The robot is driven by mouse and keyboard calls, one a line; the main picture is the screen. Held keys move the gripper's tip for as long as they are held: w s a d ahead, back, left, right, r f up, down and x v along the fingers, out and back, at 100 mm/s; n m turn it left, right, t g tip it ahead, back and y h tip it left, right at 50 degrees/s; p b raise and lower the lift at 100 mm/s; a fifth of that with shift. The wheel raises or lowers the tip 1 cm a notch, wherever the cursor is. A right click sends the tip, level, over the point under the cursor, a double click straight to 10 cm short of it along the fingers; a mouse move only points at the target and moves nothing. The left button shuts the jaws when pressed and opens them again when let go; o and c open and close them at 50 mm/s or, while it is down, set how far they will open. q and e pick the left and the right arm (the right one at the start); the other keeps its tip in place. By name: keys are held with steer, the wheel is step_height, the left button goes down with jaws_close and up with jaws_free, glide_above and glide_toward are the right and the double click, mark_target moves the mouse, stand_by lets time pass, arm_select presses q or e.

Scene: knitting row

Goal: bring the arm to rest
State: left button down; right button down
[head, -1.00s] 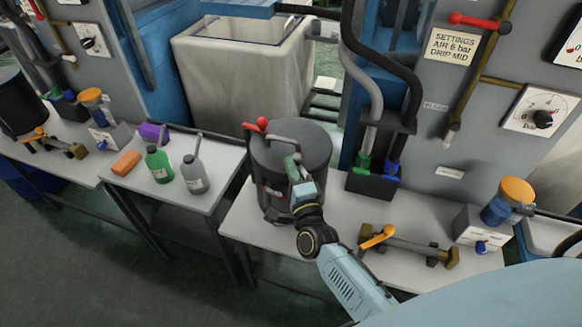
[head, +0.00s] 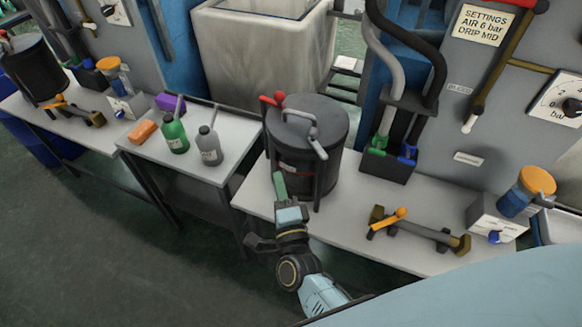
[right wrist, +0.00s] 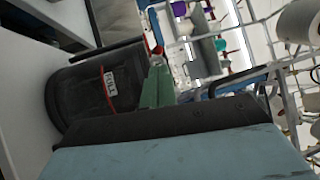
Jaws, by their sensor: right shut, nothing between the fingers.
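My right arm comes in from the bottom middle of the head view. Its gripper (head: 280,186) is shut and empty, with green fingers, and it is in front of the lower left side of a dark lidded pot (head: 318,150). I cannot tell if it touches the pot. In the right wrist view the green fingers (right wrist: 157,88) are together, with the pot (right wrist: 75,97) and its white label to their left. My left gripper is not in view.
The pot stands on a pale bench (head: 345,215) with an orange-handled valve (head: 415,232) to its right. A middle table holds a green bottle (head: 175,138), a grey bottle (head: 209,150), an orange block (head: 143,131) and a purple block (head: 170,102). Dark floor lies free at the lower left.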

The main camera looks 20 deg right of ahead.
steer(key=shift+s+a+f, duration=0.15)
steer(key=shift+s+a, duration=0.3)
steer(key=shift+a, duration=0.1)
